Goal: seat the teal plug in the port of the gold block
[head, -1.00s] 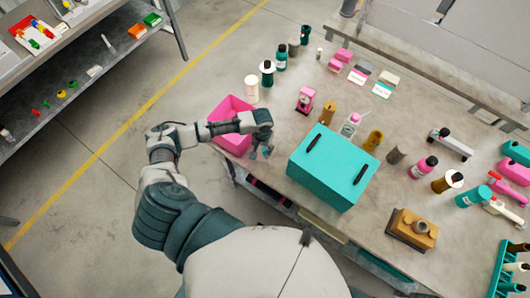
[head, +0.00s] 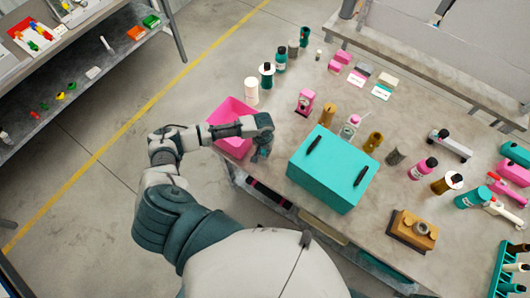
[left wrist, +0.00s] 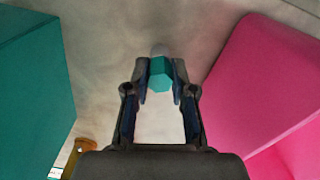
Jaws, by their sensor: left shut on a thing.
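The teal plug (left wrist: 160,74) is a small six-sided piece between my left fingertips in the left wrist view. My left gripper (left wrist: 160,84) is shut on it. In the head view my left gripper (head: 262,152) points down over the table's near left edge, between the pink bin and the teal box; the plug cannot be made out there. The gold block (head: 413,229) sits on a dark base near the table's front edge, to the right of the teal box, well away from my gripper. Its port is too small to tell clearly. My right gripper is not in view.
A large teal box (head: 333,168) with dark handles stands between my left gripper and the gold block. A pink bin (head: 228,114) is beside my left forearm. Several bottles and small parts cover the table; bare tabletop (head: 375,205) lies between box and block.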

